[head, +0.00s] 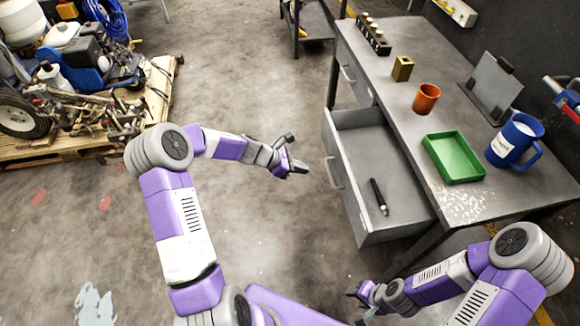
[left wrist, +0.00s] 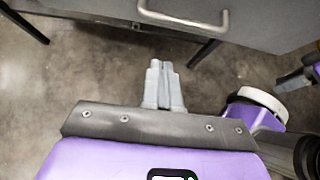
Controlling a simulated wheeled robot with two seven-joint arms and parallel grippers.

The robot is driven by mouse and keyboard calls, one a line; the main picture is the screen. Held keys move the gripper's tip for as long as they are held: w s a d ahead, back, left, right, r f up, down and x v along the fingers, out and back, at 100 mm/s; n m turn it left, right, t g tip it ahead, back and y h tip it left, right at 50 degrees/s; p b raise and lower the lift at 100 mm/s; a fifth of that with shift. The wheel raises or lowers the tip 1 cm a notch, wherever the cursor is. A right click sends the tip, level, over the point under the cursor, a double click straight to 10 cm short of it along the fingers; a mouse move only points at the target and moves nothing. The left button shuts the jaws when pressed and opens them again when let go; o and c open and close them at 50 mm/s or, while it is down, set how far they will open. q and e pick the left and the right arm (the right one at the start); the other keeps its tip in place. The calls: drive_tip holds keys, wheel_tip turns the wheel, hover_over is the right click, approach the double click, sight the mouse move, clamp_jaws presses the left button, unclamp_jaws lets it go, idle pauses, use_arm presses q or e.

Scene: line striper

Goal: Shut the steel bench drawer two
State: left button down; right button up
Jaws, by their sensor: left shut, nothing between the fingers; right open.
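The steel bench (head: 459,207) stands on the right. One grey drawer (head: 372,149) is pulled out from it, with a dark pen-like tool (head: 379,197) lying inside. The drawer's bar handle (head: 333,172) faces left; the handle also shows in the left wrist view (left wrist: 185,19). My left gripper (head: 304,168) is shut and empty, just left of the drawer front, apart from it. In the left wrist view its fingertips (left wrist: 160,64) are together below the handle. My right gripper (head: 354,292) is open, low in front of the bench, partly hidden.
On the bench top are a green tray (head: 476,178), an orange cup (head: 426,98), a blue mug (head: 514,140), a brass block (head: 402,68) and a clipboard (head: 493,88). A loaded pallet (head: 158,105) stands at the left. The floor between is clear.

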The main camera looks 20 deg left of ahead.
use_arm(q)
drive_tip(key=shift+w+d+f+b, duration=0.1)
drive_tip(key=shift+w+d+b, duration=0.05)
drive_tip(key=shift+w+d, duration=0.5)
drive_tip(key=shift+w+d+f+b, duration=0.15)
drive_tip(key=shift+w+d, duration=0.25)
drive_tip(key=shift+d, duration=0.5)
drive_tip(key=shift+w+d+f+b, duration=0.1)
drive_tip(key=shift+w+d+b, duration=0.1)
drive_tip(key=shift+w+d, duration=0.45)
drive_tip(key=shift+s+d, duration=0.1)
drive_tip(key=shift+s, duration=0.05)
